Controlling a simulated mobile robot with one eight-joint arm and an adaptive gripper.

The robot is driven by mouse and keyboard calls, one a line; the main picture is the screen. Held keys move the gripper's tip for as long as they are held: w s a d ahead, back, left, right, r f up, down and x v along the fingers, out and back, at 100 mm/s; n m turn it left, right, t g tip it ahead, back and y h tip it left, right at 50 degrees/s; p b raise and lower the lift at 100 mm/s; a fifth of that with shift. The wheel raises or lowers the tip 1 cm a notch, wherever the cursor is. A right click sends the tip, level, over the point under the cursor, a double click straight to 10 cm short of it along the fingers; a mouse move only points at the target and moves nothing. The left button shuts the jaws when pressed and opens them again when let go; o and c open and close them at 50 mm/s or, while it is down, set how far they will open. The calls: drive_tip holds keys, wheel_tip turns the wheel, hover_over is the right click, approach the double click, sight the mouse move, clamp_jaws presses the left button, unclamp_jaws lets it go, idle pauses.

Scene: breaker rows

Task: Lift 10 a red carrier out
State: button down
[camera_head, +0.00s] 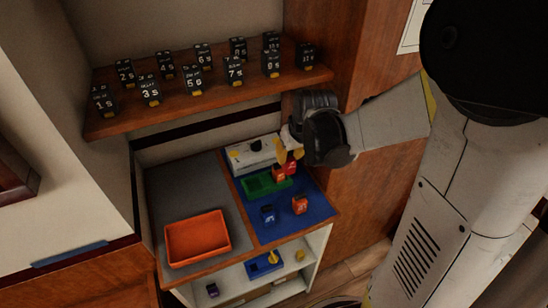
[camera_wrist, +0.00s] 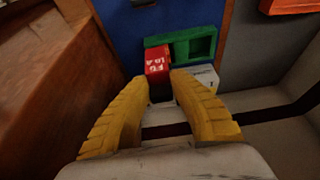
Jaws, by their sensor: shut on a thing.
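A red carrier (camera_wrist: 157,60) with white lettering that reads "10 A" is between the yellow fingertips of my gripper (camera_wrist: 158,82). My gripper is shut on it. The red carrier (camera_head: 291,166) also shows in the head view, under my gripper (camera_head: 289,150), by the green holder (camera_head: 252,187). In the wrist view the green holder (camera_wrist: 203,46) has an open, empty pocket right of the carrier. The carrier overlaps the holder's left end; I cannot tell whether it is seated or raised. Its lower part is hidden.
An orange tray (camera_head: 197,238) is at left. Several black numbered blocks line the upper shelf (camera_head: 200,101).

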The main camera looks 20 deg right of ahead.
sight(292, 157)
drive_tip(key=shift+s+d+r, duration=0.2)
drive_tip(key=shift+d+r, duration=0.1)
drive_tip(key=shift+d+r+p, duration=0.15)
drive_tip(key=shift+r+p, duration=1.95)
drive_tip(key=shift+r, duration=0.45)
